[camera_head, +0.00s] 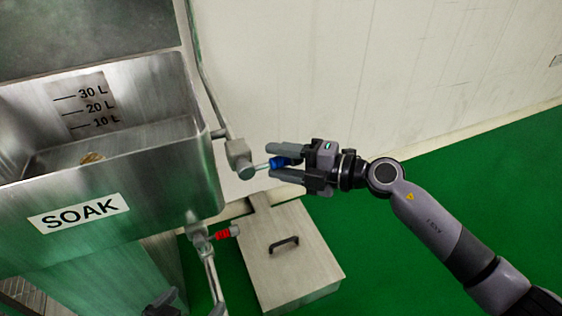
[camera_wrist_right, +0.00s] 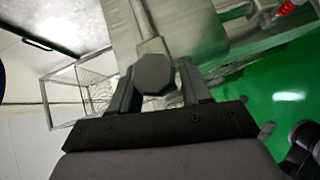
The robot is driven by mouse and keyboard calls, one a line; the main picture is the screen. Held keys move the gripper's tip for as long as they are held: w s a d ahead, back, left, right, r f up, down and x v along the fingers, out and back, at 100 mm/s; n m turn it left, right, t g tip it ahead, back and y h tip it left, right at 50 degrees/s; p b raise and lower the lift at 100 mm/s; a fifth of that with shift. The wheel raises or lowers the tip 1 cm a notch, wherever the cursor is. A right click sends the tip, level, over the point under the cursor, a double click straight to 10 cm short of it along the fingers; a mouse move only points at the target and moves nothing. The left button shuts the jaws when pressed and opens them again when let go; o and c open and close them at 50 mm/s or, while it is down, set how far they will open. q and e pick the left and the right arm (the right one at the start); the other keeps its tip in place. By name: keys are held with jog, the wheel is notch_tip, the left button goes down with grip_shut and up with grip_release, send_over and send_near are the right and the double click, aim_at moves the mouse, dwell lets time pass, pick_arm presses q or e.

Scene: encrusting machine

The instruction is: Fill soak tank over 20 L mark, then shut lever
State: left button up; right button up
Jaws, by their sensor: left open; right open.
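The steel soak tank (camera_head: 165,195) stands at the left, with a SOAK label (camera_head: 79,213) on its front. Its 10, 20 and 30 L marks (camera_head: 85,105) show on the inner back wall. I make out no clear water surface; a small brownish thing (camera_head: 92,158) shows low inside. The valve body also shows between the fingers in the right wrist view (camera_wrist_right: 153,73). My left gripper (camera_head: 162,303) is partly cut off below.
A red-handled valve (camera_head: 223,233) sits on the pipe under the tank; its red grip is in the right wrist view (camera_wrist_right: 287,7). A lidded floor box (camera_head: 290,265) with a black handle stands below. Green floor is clear at right, along a pale wall (camera_head: 400,60).

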jog(key=shift+a, duration=0.1)
grip_shut()
jog(key=shift+w, duration=0.15)
